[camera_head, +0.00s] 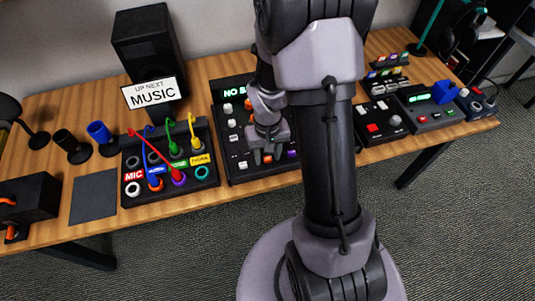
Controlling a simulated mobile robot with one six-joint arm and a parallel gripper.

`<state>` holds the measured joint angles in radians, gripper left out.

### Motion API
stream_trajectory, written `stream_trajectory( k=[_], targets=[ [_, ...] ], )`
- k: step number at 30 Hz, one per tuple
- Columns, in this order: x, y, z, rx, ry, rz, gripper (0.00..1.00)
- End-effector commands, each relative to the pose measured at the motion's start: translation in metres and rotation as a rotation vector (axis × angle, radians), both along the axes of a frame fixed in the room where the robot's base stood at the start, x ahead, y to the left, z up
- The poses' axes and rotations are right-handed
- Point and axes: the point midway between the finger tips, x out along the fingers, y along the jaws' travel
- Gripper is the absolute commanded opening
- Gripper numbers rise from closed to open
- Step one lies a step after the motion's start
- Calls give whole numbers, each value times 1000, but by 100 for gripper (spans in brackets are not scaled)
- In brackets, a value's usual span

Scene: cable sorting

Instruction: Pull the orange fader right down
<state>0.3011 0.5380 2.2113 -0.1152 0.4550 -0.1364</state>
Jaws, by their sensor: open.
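The black mixer panel (237,172) lies on the wooden table in the middle, with pale fader knobs on its left part. A small orange patch (268,159), which looks like the orange fader's cap, shows between my fingertips. My gripper and arm hide most of it, so its height along its slot cannot be told. My gripper (267,155) points down over the front part of the panel with its fingers apart. I cannot tell whether the fingers touch the cap.
A purple cap (292,153) is just right of my gripper. A patch box (128,160) with coloured cables stands to the left. A black box with a red button (373,127) is to the right. My arm covers the panel's right part. A dark mat (94,196) lies bare at left.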

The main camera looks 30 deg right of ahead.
Motion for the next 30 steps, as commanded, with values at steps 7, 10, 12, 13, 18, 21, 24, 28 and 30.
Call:
stream_trajectory(
  k=[7,10,12,13,18,21,24,28,30],
  targets=[
    [1,0,23,-1,-3,0,44],
    [1,-1,53,-1,-5,0,44],
    [1,0,77,-2,-6,0,44],
    [1,-1,88,-2,-6,0,44],
    [1,0,140,-1,-4,0,44],
    [1,0,160,-1,-3,0,44],
    [1,0,171,-1,-2,0,44],
    [0,0,175,0,0,0,44],
    [0,0,175,0,0,0,44]
  ],
)
